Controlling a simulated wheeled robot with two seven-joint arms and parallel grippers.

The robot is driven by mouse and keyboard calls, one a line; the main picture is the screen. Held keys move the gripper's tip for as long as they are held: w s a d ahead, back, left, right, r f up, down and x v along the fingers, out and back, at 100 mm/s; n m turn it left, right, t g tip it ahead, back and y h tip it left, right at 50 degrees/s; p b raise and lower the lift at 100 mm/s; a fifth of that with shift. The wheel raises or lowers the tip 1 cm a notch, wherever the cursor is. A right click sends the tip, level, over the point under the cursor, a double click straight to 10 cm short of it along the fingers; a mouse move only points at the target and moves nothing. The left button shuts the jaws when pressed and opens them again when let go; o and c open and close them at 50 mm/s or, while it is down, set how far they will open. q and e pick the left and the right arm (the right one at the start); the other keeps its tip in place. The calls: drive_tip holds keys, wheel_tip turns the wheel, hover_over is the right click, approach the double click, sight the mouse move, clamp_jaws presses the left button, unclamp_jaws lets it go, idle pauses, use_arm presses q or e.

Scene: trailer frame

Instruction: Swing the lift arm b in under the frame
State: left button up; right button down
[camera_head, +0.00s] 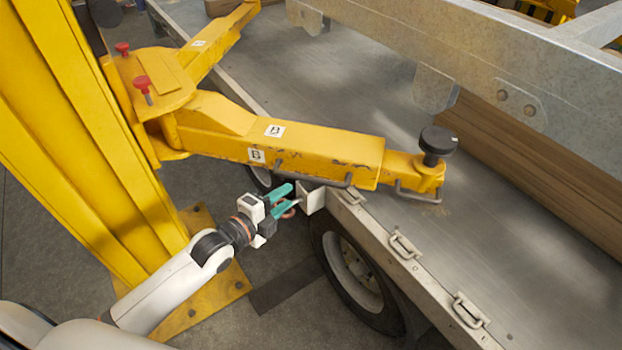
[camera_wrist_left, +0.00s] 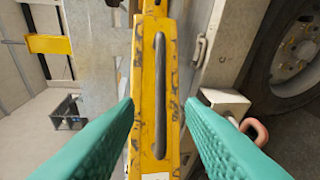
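Lift arm b (camera_head: 300,140) is a long yellow beam with "B" labels, reaching right from the yellow column (camera_head: 85,130) over the trailer bed. A black round pad (camera_head: 438,142) stands on its tip, in front of the grey metal frame (camera_head: 470,65) in the picture. A dark bar handle (camera_head: 325,182) runs along the arm's near side. My left gripper (camera_head: 288,208) has teal fingers and is open just below that side. In the left wrist view the handle (camera_wrist_left: 161,95) lies between the spread fingertips, apart from both. My right gripper is out of view.
The flat trailer bed (camera_head: 520,250) lies below the arm, with a wheel (camera_head: 350,268) under its edge. A white bracket with a reddish hook (camera_wrist_left: 255,128) is close to my right-hand finger in the wrist view. Another yellow arm (camera_head: 215,40) extends toward the back.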

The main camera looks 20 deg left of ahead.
sight(309, 181)
use_arm(q)
drive_tip(key=x, duration=1)
drive_tip(key=shift+w+d+f, duration=0.1)
drive_tip(key=shift+w, duration=0.2)
clamp_jaws()
